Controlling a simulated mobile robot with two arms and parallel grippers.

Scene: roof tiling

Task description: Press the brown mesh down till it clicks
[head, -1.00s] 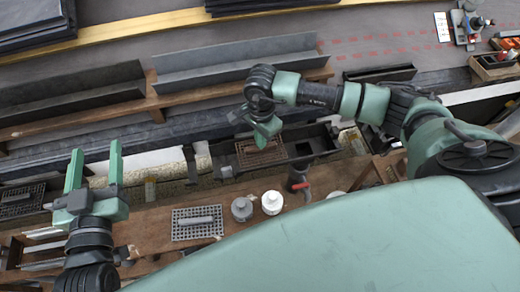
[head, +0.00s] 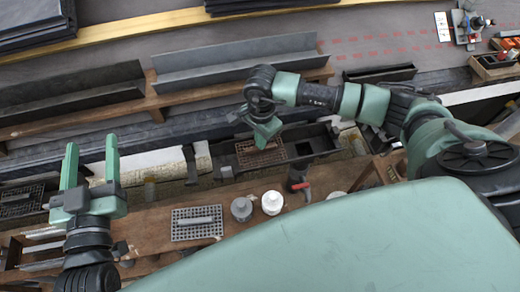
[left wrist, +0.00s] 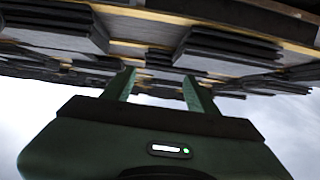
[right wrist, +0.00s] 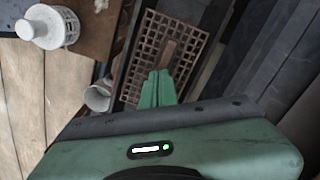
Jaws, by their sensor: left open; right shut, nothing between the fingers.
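The brown mesh (head: 250,155) lies in the dark gutter trough (head: 222,168), just under my right gripper (head: 262,145). In the right wrist view the brown mesh (right wrist: 160,50) is a grid with a brown bar across its middle. My right gripper (right wrist: 158,88) is shut and empty, its tips over the mesh's near end close to the bar. I cannot tell whether they touch. My left gripper (head: 91,165) is open and empty, raised at the left, with its fingers (left wrist: 158,85) pointing at the roof in the left wrist view.
A grey mesh with a handle (head: 197,222), a grey pot (head: 241,209) and a white pot (head: 272,203) stand on the wooden plank (head: 150,222). A dark pipe piece with a red lever (head: 298,180) is right of them. Another dark grid (head: 20,200) lies far left.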

